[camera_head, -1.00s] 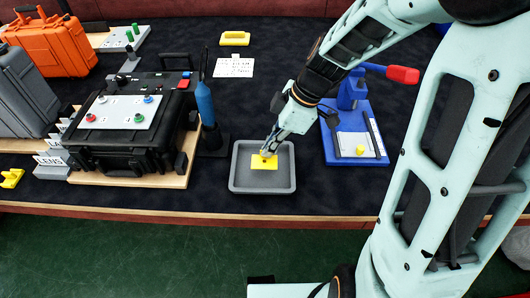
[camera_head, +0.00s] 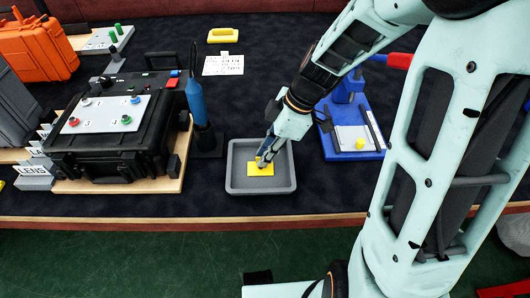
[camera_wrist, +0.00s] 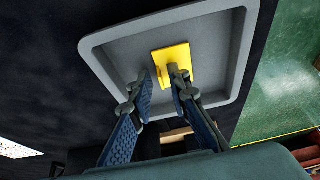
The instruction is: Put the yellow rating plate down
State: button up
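The yellow rating plate (camera_head: 261,170) lies in the grey tray (camera_head: 233,181), apparently flat on its floor. In the wrist view the plate (camera_wrist: 184,55) shows beyond the fingertips, inside the tray's raised rim (camera_wrist: 95,53). My gripper (camera_head: 264,159) reaches down into the tray just above the plate. In the wrist view its two fingers (camera_wrist: 160,78) stand apart with a gap between them. The right fingertip overlaps the plate's edge in the picture; I cannot tell whether it touches. Part of the plate is hidden behind that fingertip.
Left of the tray stand a blue bottle-like tool (camera_head: 202,102) and a black case (camera_head: 100,163) with a button panel. On the right is a blue fixture (camera_head: 373,151) with a yellow knob. A white label sheet (camera_head: 223,65) lies behind.

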jog(key=shift+r, duration=0.1)
jog(key=shift+r+p, duration=0.2)
jog(key=shift+p, duration=0.1)
jog(key=p+v, duration=0.2)
jog(key=v, duration=0.9)
jog(key=shift+d+r, duration=0.25)
jog(key=shift+r, duration=0.05)
jog(key=shift+w, duration=0.1)
